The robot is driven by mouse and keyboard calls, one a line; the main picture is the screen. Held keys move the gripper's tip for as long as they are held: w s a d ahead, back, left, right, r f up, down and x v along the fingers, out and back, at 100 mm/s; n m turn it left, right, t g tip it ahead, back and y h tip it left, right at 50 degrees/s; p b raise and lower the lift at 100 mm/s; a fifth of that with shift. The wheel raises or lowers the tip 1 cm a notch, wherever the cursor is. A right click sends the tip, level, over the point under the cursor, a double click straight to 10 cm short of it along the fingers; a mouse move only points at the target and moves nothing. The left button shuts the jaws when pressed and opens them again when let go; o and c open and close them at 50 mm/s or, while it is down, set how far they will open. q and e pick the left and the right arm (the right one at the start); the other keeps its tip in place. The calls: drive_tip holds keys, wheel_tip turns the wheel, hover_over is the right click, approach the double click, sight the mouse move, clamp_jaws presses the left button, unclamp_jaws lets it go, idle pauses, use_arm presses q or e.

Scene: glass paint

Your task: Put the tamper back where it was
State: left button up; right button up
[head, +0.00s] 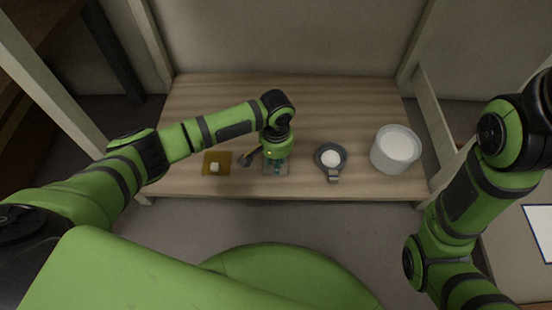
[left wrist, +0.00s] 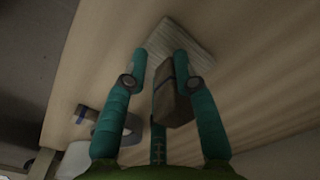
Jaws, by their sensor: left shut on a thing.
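My left gripper (head: 275,166) is over the middle of the low wooden table, above a pale square slab (head: 284,170). In the left wrist view its teal fingers (left wrist: 167,68) are on either side of a brown blocky piece with a dark band, which I take to be the tamper (left wrist: 178,95). In the head view a dark grey piece (head: 248,159), seemingly part of the tamper, sticks out left of the gripper. The slab (left wrist: 182,42) lies beyond the fingertips in the wrist view. My right gripper is not in view.
To the right stand a dark grey handled cup (head: 330,157) with white contents and a white tub (head: 396,148). The back of the table (head: 330,98) is clear.

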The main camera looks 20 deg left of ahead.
use_arm(q)
drive_tip(key=o, duration=1.1)
